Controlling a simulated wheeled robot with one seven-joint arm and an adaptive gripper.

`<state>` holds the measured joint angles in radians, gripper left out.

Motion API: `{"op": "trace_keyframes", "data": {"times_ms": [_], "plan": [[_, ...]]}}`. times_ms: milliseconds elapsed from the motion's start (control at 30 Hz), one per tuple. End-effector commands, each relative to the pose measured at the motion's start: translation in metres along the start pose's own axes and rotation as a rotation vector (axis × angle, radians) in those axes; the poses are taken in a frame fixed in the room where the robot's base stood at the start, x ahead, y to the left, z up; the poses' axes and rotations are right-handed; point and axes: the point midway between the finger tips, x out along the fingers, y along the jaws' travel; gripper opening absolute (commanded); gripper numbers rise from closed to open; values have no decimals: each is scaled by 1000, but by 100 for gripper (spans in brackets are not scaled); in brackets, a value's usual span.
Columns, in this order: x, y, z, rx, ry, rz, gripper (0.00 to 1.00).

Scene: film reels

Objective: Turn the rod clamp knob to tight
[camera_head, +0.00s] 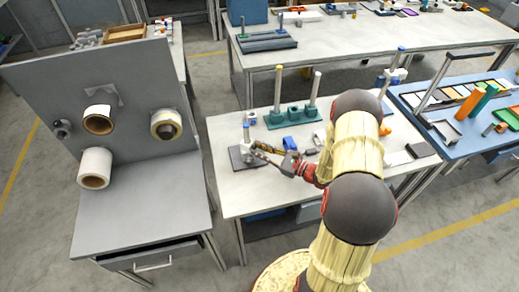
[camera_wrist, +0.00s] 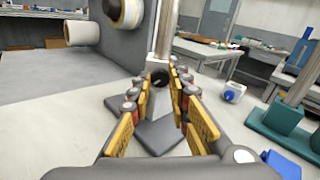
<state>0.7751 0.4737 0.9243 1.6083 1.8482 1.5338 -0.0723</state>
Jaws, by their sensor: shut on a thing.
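The rod clamp knob (camera_wrist: 159,77) is a dark round piece in front of the upright metal rod (camera_wrist: 166,32) in the wrist view. My gripper (camera_wrist: 161,84) is shut on the knob, with its yellow-padded fingers on either side of it. In the head view, my gripper (camera_head: 258,150) reaches left over the white table to the short rod stand. The stand's dark grey base (camera_wrist: 151,136) lies flat on the table below the fingers. The knob is too small to make out in the head view, and its turn angle cannot be told.
Green stands with upright rods (camera_head: 275,118) stand behind my gripper, and a blue block (camera_head: 290,143) lies close by. A grey panel with film rolls (camera_head: 99,119) rises at the left. The white table's front left (camera_head: 245,200) is clear.

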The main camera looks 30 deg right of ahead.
Motion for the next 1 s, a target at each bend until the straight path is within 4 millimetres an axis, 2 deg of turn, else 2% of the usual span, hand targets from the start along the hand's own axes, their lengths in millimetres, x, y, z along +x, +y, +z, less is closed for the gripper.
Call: {"op": "trace_keyframes", "data": {"times_ms": [367, 400, 700, 1000], "plan": [[0, 0, 0, 49, 0, 0, 0], [0, 0, 0, 49, 0, 0, 20], [0, 0, 0, 49, 0, 0, 37], [-1, 0, 0, 49, 0, -1, 37]]}}
